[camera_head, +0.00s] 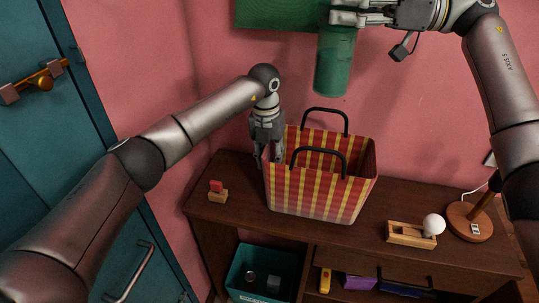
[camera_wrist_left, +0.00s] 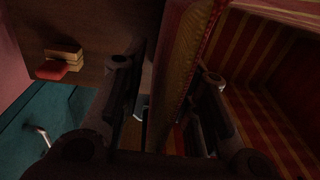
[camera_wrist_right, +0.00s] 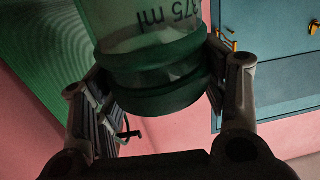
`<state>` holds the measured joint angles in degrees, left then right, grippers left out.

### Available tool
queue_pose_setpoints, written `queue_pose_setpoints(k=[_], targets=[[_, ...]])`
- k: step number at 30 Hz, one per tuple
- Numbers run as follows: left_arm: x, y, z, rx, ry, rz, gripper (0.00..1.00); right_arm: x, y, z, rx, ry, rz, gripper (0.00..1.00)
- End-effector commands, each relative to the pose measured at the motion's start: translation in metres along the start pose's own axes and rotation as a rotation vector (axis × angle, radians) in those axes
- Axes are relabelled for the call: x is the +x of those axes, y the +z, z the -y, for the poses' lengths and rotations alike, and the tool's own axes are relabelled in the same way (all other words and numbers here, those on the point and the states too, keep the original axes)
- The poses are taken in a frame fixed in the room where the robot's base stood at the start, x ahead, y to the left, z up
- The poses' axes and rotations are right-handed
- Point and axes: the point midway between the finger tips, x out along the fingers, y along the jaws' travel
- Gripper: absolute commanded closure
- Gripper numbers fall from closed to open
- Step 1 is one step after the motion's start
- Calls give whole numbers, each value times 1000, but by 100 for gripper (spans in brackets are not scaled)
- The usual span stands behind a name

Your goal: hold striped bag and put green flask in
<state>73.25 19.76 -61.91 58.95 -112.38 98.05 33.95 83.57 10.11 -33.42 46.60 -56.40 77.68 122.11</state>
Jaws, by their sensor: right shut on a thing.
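The striped bag (camera_head: 315,193), red and yellow with two black handles, stands upright and open-topped on the dark wooden shelf unit. My left gripper (camera_head: 267,158) is at its left rim, pointing down. In the left wrist view the bag's wall (camera_wrist_left: 188,65) runs between the two fingers, which look apart, with a gap to the wall. In the right wrist view the flask (camera_wrist_right: 150,60) shows "375 ml" between the fingers.
A wooden holder with a white ball (camera_head: 433,224) and a lamp base (camera_head: 469,222) stand right. A teal bin (camera_head: 240,281) is below. A green panel (camera_head: 280,14) is on the pink wall.

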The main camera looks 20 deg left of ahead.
Motion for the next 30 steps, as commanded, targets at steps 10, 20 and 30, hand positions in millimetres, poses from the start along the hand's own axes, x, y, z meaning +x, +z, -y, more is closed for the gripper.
queue_pose_setpoints(k=[10,20,30], targets=[[0,0,0,0,0,0,100,0,0,0,-1,0,-1,71],[-1,0,0,0,0,1,100,0,7,0,1,1,0,71],[-1,0,0,-1,0,1,100,0,31,0,0,0,-1,71]])
